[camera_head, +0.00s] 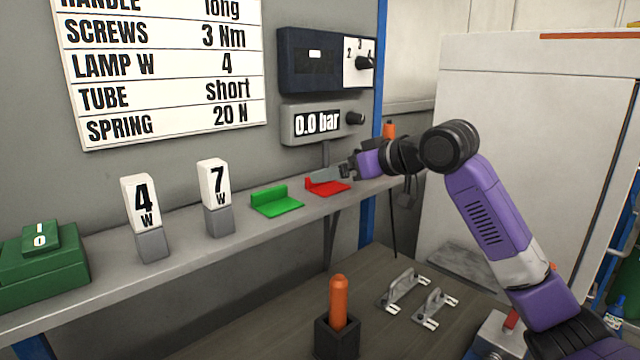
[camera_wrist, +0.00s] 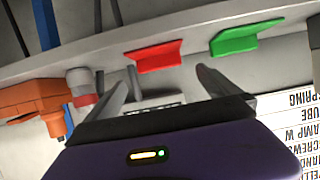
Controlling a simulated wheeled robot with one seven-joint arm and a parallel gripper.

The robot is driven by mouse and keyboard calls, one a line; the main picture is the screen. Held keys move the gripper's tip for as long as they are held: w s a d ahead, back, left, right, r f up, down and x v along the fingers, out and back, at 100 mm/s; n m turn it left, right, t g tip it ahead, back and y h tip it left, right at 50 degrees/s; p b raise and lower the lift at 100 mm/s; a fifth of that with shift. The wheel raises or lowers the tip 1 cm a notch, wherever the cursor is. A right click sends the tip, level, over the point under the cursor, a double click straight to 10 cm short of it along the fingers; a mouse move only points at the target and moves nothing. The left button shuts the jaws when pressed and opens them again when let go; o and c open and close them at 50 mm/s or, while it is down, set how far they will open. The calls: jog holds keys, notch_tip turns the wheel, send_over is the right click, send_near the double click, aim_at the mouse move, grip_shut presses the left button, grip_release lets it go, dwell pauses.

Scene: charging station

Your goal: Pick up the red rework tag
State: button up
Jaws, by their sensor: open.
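The red rework tag (camera_head: 328,187) is an L-shaped piece with a flat base and a raised upright plate. It rests on the grey wall shelf, to the right of a green tag (camera_head: 276,201) of the same shape. My gripper (camera_head: 318,174) is open and empty, above the shelf close to the red tag, and partly covers it in the head view. In the wrist view the red tag (camera_wrist: 155,57) lies just beyond the two spread fingertips (camera_wrist: 164,77), roughly in line with the gap. The green tag (camera_wrist: 246,38) is beyond the right finger. No contact is visible.
On the shelf (camera_head: 185,262) stand lamp blocks marked 4 (camera_head: 145,215) and 7 (camera_head: 215,195), and a green switch box (camera_head: 42,262). A pressure display (camera_head: 318,122) hangs above the red tag. An orange-handled tool (camera_head: 338,300) and metal handles (camera_head: 405,288) are on the table below.

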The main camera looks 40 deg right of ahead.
aim_at(328, 183)
jog(key=p+x, duration=0.1)
jog(key=x, duration=0.6)
jog(key=shift+w, duration=0.15)
jog(key=c, duration=1.4)
jog(key=shift+o, duration=0.2)
